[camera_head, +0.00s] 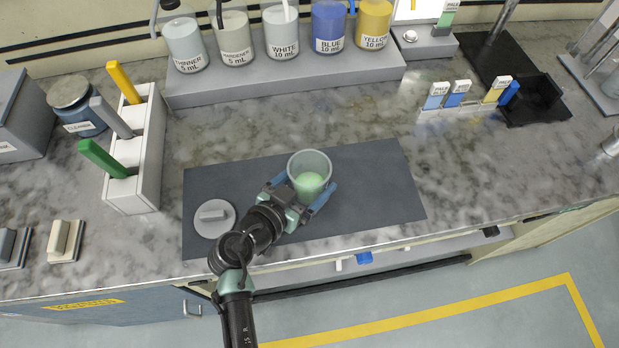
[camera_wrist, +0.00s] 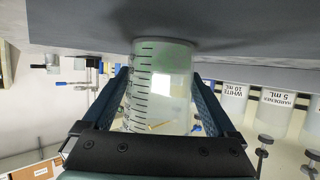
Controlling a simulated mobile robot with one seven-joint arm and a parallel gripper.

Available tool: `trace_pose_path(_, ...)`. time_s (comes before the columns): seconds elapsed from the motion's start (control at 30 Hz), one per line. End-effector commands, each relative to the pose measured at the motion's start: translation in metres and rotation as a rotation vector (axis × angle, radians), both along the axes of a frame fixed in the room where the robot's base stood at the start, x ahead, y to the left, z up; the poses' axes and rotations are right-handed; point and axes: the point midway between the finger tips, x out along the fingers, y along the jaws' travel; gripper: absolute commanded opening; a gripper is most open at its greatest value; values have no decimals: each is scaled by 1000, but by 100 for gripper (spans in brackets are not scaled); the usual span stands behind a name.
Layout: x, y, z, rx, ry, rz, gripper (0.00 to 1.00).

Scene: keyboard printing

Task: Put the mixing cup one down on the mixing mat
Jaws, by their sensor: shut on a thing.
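The mixing cup (camera_head: 309,163) is clear, with a green liquid inside. It is over the middle of the dark grey mixing mat (camera_head: 385,190) in the head view. In the wrist view the cup (camera_wrist: 160,95) shows black scale marks, and the picture is turned over, with the grey surface along the top. My gripper (camera_head: 310,184) is shut on the cup, with one blue finger on each side. It also shows in the wrist view (camera_wrist: 160,85). The cup looks upright, its base at or very close to the mat; I cannot tell if they touch.
A round grey lid-like piece (camera_head: 214,217) lies on the mat's left end. A white holder (camera_head: 148,150) with coloured tools stands left. Labelled jars (camera_head: 283,35) stand on a grey shelf (camera_head: 290,83) behind. The mat's right part is clear.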

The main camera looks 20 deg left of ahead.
Motion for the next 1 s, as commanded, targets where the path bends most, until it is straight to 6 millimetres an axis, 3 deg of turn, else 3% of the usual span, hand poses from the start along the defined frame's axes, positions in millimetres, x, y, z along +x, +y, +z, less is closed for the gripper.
trace_pose_path(0.07,0,0,-3,0,-1,0,0)
trace_pose_path(0.1,0,0,-2,0,0,0,98)
trace_pose_path(0.5,-1,0,4,-1,1,0,100)
trace_pose_path(1.0,-91,18,37,0,2,2,100)
